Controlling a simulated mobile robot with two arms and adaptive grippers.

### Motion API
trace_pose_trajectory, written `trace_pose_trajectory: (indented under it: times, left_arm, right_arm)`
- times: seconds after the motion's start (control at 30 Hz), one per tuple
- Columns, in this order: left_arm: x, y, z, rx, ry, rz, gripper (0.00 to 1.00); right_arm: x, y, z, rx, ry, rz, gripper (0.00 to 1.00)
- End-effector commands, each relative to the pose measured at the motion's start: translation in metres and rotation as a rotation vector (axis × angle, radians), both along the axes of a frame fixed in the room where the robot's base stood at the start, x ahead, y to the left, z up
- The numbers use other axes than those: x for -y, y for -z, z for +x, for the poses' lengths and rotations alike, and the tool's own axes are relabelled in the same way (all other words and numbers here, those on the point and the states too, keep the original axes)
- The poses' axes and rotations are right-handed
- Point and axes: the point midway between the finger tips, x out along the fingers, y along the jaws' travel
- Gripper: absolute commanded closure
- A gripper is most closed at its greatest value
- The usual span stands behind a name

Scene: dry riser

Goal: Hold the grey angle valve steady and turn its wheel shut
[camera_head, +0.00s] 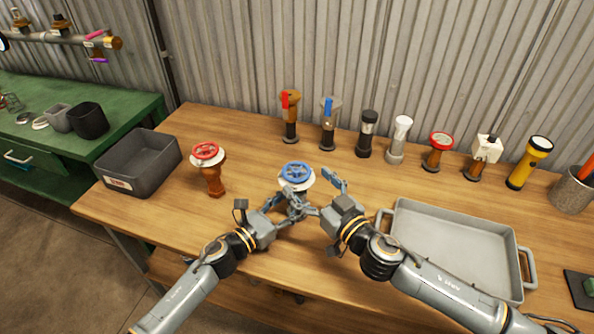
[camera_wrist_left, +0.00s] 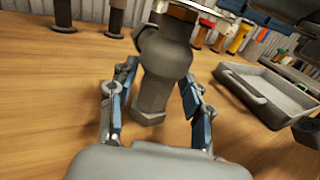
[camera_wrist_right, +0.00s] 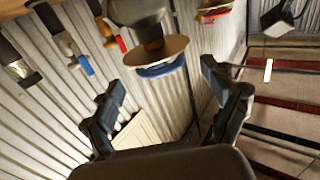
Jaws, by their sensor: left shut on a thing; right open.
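The grey angle valve stands upright on the bench, with a blue wheel (camera_head: 296,172) over a pale round plate. My grippers hide most of its body in the head view. In the left wrist view the grey valve body (camera_wrist_left: 164,62) stands between the fingers of my left gripper (camera_wrist_left: 157,92), which is shut on it. My left gripper (camera_head: 291,204) is low at the valve in the head view. My right gripper (camera_head: 320,195) is open and empty, just right of the valve. In the right wrist view the wheel (camera_wrist_right: 160,70) lies ahead of its spread fingers (camera_wrist_right: 165,95), apart from them.
An orange valve with a red wheel (camera_head: 206,152) and a dark grey bin (camera_head: 140,164) stand to the left. A grey tray (camera_head: 399,234) lies to the right. Several valves and torches, including a yellow torch (camera_head: 528,163), line the back by the corrugated wall.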

Motion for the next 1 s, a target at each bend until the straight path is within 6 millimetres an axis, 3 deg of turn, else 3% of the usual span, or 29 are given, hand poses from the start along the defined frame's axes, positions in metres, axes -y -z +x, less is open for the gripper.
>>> trace_pose_trajectory:
  times: [0.1, 0.3, 0.67, 0.93, 1.0]
  left_arm:
    - [0.001, 0.000, 0.000, -0.001, 0.001, -0.001, 1.00]
    - [0.001, 0.000, 0.000, -0.001, 0.001, -0.001, 1.00]
    - [0.001, 0.000, 0.000, -0.001, 0.001, -0.001, 1.00]
    - [0.001, 0.000, 0.000, -0.001, 0.001, -0.001, 1.00]
    - [0.001, 0.000, 0.000, 0.000, 0.002, 0.000, 1.00]
  right_arm:
    - [-0.013, -0.001, 0.019, 0.003, 0.000, -0.001, 0.14]
    - [-0.024, 0.000, 0.036, 0.000, 0.001, 0.000, 0.14]
    - [-0.027, 0.000, 0.039, 0.000, 0.001, 0.000, 0.14]
    - [-0.027, 0.000, 0.039, 0.000, 0.001, 0.000, 0.69]
    - [-0.027, 0.000, 0.039, 0.000, 0.001, 0.000, 0.69]
